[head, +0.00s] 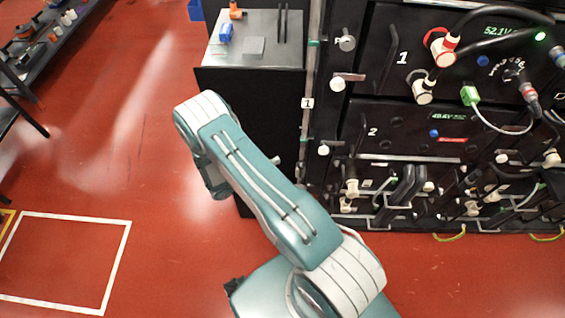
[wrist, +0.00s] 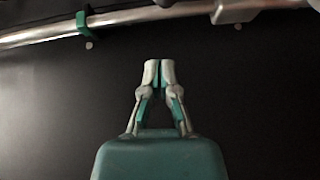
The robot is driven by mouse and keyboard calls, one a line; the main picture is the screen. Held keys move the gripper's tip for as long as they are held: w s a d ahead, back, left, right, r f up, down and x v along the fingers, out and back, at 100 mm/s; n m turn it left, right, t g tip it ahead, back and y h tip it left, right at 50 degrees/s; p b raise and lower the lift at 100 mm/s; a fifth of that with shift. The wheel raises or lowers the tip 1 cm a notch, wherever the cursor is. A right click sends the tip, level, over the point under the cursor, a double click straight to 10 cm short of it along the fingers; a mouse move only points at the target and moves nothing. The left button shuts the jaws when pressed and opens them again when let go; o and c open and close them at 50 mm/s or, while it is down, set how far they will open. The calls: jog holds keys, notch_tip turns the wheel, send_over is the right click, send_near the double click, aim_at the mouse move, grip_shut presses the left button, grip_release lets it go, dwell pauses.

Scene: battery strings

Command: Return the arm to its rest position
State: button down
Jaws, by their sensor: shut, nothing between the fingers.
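My gripper (wrist: 159,74) is in the middle of the wrist view, with its two fingertips together and nothing between them. Behind it is a plain dark panel; I cannot tell how far away it is. In the head view my teal and white arm reaches up and to the left from the bottom, bent at the elbow in front of the dark cabinet. The gripper itself is hidden in the head view.
A battery rack (head: 455,120) with cables and connectors stands at the right. A grey-topped cabinet (head: 275,50) beside it holds an orange part (head: 236,10) and a blue part (head: 226,33). A metal pipe (wrist: 150,16) crosses the wrist view. Red floor (head: 110,150) is open at left.

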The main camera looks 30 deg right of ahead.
jog(key=a+r, duration=0.1)
jog(key=a, duration=0.7)
jog(key=shift+a+r, duration=0.15)
jog(key=shift+s, duration=0.1)
jog(key=s+r+m+g+y, duration=0.3)
jog(key=r+y, duration=0.6)
jog(key=r, duration=1.4)
jog(key=s+a+r+n+t+y, duration=0.1)
jog(key=s+r+t+y, duration=0.3)
jog(key=s+r, duration=0.3)
jog(key=s+a+r+n+t+y, duration=0.2)
jog(key=s+r+t+y, duration=0.2)
jog(key=s+r, duration=0.4)
jog(key=shift+s+a+r+n+t, duration=0.25)
jog(key=shift+s+r+n+t, duration=0.05)
jog(key=shift+r, duration=0.25)
